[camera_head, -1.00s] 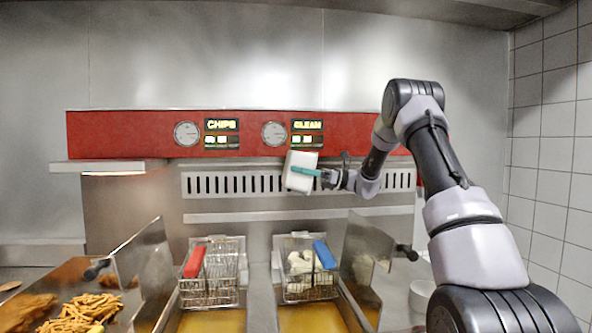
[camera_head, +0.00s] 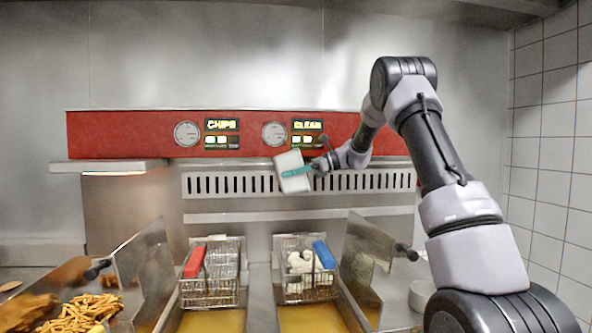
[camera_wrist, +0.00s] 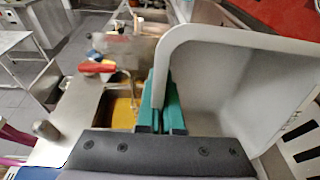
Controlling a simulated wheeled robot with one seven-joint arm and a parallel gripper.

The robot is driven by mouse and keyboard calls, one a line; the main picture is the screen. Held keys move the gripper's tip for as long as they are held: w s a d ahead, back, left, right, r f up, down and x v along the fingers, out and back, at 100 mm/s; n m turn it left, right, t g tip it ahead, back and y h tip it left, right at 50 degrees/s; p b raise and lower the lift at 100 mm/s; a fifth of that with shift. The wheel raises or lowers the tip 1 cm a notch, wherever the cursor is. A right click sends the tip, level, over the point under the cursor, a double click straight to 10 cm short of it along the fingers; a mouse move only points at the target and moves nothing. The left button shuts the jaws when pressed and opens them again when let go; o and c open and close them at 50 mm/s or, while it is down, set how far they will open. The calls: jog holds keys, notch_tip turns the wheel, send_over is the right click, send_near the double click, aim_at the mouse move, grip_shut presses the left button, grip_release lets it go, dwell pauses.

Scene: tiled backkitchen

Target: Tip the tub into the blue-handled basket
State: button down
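My gripper (camera_head: 298,172) has teal fingers, shut on the wall of a white tub (camera_head: 287,162). It holds the tub tilted in the air, above the fryer and in front of the slotted panel. In the wrist view the teal fingers (camera_wrist: 163,105) clasp the rim of the tub (camera_wrist: 235,85); the inside that shows is bare. The blue-handled basket (camera_head: 309,293) is below, over the right-hand oil well. White pieces (camera_head: 302,262) lie in it, beside its blue handle (camera_head: 324,254).
A red-handled basket (camera_head: 209,293) stands to the left and looks empty. Upright metal lids (camera_head: 143,267) flank the wells. Chips (camera_head: 80,313) lie in a tray at far left. The air between tub and baskets is clear.

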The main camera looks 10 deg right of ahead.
jog(key=a+h, duration=0.1)
jog(key=r+h, duration=0.1)
jog(key=shift+s+a+h, duration=0.1)
jog(key=shift+a+h, duration=0.25)
jog(key=shift+h, duration=0.05)
jog(key=shift+d+f+h, duration=0.1)
jog(key=shift+f+h, duration=0.05)
jog(key=shift+h, duration=0.15)
jog(key=h, duration=0.2)
jog(key=a+h, duration=0.1)
jog(key=shift+r+h, duration=0.3)
jog(key=shift+r, duration=0.05)
jog(key=shift+d+h, duration=0.2)
jog(key=shift+h, duration=0.9)
jog(key=h, duration=0.3)
jog(key=shift+f+n, duration=0.2)
jog(key=shift+n, duration=0.1)
jog(key=shift+d+f+h, duration=0.25)
jog(key=shift+d+h, duration=0.5)
jog(key=shift+h, duration=0.65)
